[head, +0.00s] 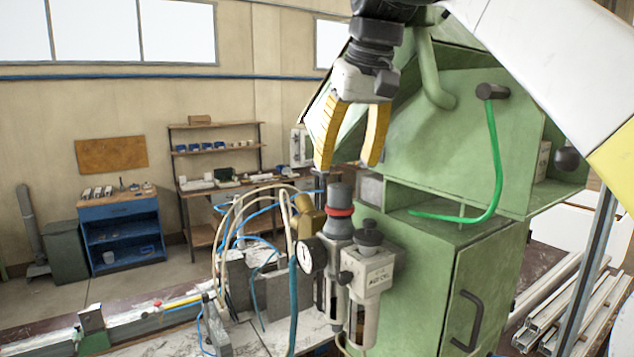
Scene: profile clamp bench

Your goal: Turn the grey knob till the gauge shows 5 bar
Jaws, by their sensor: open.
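The grey knob (341,194) stands upright on top of the air regulator, with a red ring (339,211) beneath it. The round white gauge (311,256) with a black rim is on the regulator's front, turned to the left. Its dial is too small and oblique for me to read. My gripper (346,166) has yellow fingers pointing down. It is open and empty, with its fingertips just above the knob in the picture. I cannot tell from this one view whether it is exactly over the knob.
A lubricator with a dark cap (369,234) stands right beside the regulator. A green machine cabinet (400,290) is close behind and to the right, with a green hose (495,160). Hoses and a brass-coloured part (309,220) crowd the left side. Open floor shows farther left.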

